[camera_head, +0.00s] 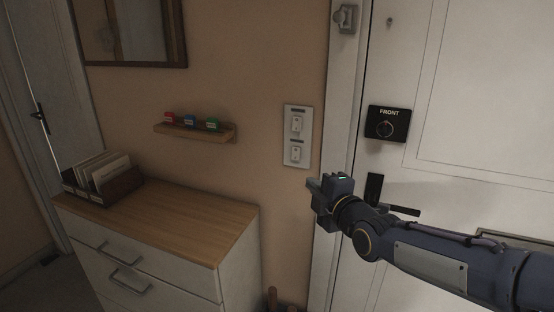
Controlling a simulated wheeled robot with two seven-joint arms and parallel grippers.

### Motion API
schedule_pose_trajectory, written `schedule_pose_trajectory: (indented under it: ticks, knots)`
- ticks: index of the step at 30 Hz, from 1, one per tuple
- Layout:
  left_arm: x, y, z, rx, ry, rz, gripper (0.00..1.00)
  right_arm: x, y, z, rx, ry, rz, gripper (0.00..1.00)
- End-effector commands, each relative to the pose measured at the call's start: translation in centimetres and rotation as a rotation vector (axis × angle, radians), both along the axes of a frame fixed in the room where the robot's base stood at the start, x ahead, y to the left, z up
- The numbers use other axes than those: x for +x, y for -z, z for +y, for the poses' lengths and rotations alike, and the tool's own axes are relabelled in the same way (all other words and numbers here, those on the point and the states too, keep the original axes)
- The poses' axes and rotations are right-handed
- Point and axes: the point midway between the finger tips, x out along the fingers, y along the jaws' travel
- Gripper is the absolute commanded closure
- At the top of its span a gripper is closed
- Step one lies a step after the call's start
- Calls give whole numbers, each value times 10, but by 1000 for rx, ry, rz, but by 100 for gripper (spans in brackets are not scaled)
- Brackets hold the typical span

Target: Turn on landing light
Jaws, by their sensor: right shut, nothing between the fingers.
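A white switch plate (297,136) is on the beige wall left of the door frame. It carries two switches, an upper one (296,123) and a lower one (295,153), each with a small dark label strip above it. The labels are too small to read, so I cannot tell which is the landing light. My right gripper (315,186) is shut and empty. It is just below and right of the plate, in front of the door frame, and appears apart from the switches. My left gripper is not in view.
A white door with a black "FRONT" box (386,123) and a black handle (375,188) is at the right, partly behind my arm. A wood-topped drawer unit (190,222) with a letter rack (103,178) stands left. A small shelf (196,132) holds coloured items. A mirror hangs above.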

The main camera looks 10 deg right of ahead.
Motion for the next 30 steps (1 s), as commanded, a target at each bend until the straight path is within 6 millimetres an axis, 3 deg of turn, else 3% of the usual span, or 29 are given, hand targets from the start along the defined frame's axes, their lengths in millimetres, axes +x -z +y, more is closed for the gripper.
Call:
schedule_pose_trajectory:
  ticks: [12, 16, 30]
  knots:
    - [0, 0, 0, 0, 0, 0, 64, 4, -2, 2, -27, -6, -20, 100]
    - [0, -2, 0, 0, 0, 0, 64, 14, -1, 4, -28, -5, -19, 100]
    - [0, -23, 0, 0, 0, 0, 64, 105, 7, 22, -26, -6, -17, 100]
